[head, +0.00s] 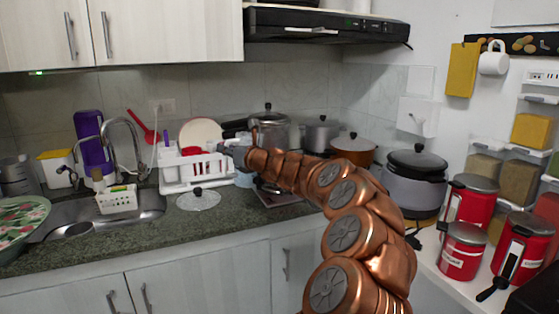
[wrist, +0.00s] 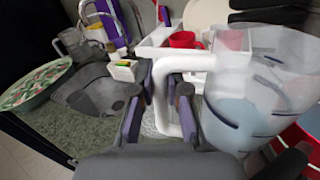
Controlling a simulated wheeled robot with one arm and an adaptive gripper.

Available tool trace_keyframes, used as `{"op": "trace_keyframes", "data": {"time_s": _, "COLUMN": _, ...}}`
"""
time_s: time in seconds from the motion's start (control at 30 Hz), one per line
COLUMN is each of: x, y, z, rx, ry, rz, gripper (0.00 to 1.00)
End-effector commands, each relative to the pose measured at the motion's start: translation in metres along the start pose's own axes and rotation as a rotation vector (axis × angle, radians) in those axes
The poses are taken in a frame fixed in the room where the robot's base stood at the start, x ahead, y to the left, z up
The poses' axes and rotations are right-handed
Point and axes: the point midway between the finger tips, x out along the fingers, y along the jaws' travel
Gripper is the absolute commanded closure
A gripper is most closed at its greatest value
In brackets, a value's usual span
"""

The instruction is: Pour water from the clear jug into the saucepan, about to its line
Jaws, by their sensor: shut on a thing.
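My gripper (wrist: 160,118) is shut on the white handle (wrist: 166,95) of the clear jug (wrist: 262,85). The jug fills the right of the wrist view, with pale blue water (wrist: 228,122) in its lower part and dark marks on its wall. In the head view my gripper (head: 232,150) is over the counter beside the dish rack, and a pale blue part of the jug (head: 243,178) shows under it. My arm hides much of the hob. Several pots stand behind it, including a grey one (head: 320,132) and a copper-coloured one (head: 353,149). I cannot tell which vessel is the saucepan, and its line is not visible.
A white dish rack (head: 185,172) stands close left of my gripper. A glass lid (head: 198,200) lies on the counter in front. The sink (head: 110,212) is farther left. A rice cooker (head: 416,185) and red canisters (head: 463,250) crowd the right.

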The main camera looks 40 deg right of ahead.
Motion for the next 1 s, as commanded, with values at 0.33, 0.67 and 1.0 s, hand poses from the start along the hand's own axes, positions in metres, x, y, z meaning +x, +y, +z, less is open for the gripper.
{"op": "trace_keyframes", "data": {"time_s": 0.33, "x": -0.002, "y": 0.004, "z": -0.015, "rx": -0.123, "ry": 0.0, "rz": -0.007, "gripper": 1.0}}
{"op": "trace_keyframes", "data": {"time_s": 0.67, "x": -0.002, "y": 0.007, "z": -0.01, "rx": -0.16, "ry": 0.002, "rz": -0.012, "gripper": 1.0}}
{"op": "trace_keyframes", "data": {"time_s": 1.0, "x": -0.002, "y": 0.011, "z": 0.018, "rx": -0.16, "ry": 0.003, "rz": -0.012, "gripper": 1.0}}
